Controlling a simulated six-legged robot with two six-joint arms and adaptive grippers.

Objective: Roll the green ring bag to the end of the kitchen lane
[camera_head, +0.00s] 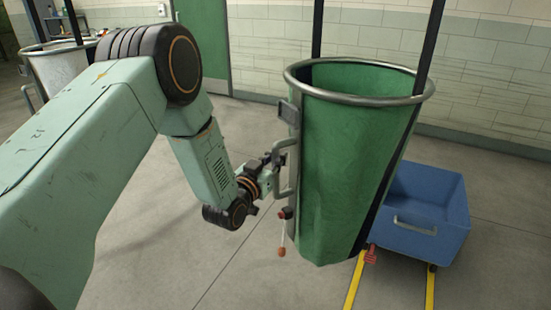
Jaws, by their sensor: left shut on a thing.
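The green ring bag (345,165) hangs upright from a round metal ring, with dark straps running up out of view. A metal handle is on its left side. My left gripper (277,165) is at that handle and is shut on it. Below the handle, a short cord with a reddish knob hangs beside the bag. My right gripper is not in view. The bag's far side is hidden, and the lane's end cannot be made out.
A blue wheeled cart (420,222) stands close behind the bag at the right. Yellow floor lines (354,280) run below the bag. Another ringed bag (62,72) stands at the back left. A tiled wall and green door (203,40) close off the back. Grey floor is clear in front.

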